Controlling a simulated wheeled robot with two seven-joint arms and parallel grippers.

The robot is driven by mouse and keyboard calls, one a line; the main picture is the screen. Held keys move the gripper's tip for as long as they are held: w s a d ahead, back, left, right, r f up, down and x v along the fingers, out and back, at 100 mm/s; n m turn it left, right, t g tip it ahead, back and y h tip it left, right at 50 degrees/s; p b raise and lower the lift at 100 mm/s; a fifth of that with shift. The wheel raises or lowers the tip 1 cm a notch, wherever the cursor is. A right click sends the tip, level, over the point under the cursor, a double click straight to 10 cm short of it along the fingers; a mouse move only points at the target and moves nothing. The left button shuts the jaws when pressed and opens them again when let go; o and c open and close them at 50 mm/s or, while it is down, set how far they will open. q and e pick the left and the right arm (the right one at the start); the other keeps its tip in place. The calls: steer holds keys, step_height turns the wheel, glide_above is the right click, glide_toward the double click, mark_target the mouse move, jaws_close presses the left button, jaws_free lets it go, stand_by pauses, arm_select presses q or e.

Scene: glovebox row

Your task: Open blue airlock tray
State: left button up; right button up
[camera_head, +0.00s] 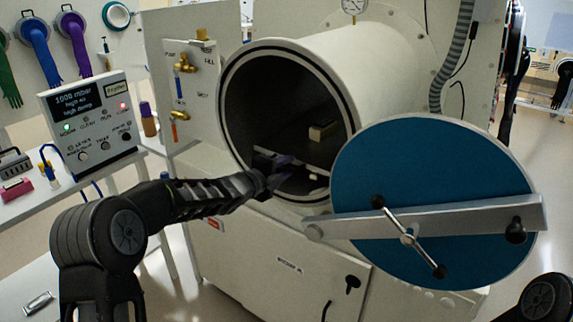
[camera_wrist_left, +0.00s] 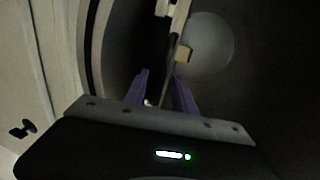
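The airlock is a cream cylinder (camera_head: 385,65) with its round mouth facing me. Its blue door (camera_head: 440,165) is swung aside to the right, so the mouth is uncovered. Inside is a pale tray (camera_head: 308,157), which shows nearly edge-on in the left wrist view (camera_wrist_left: 171,62). A small tan box (camera_head: 322,131) is on the tray. My left gripper (camera_head: 281,167) is at the mouth, by the tray's front. In the left wrist view its purple fingers (camera_wrist_left: 162,91) stand apart, with the tray's edge between or just beyond them; contact is unclear. My right gripper is out of view.
The door's grey bar (camera_head: 470,216) and crossed handle (camera_head: 408,238) stick out right of the mouth. A control panel (camera_head: 90,120) stands on a bench at left. A valve panel (camera_head: 188,90) is beside the mouth. A white cabinet (camera_head: 280,260) is below.

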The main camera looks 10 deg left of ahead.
arm_select(q)
steer(key=shift+w+d, duration=0.15)
steer(key=shift+w, duration=0.2)
steer(key=shift+c, duration=0.5)
jaws_close()
steer(key=shift+f, duration=0.1)
stand_by(0.6)
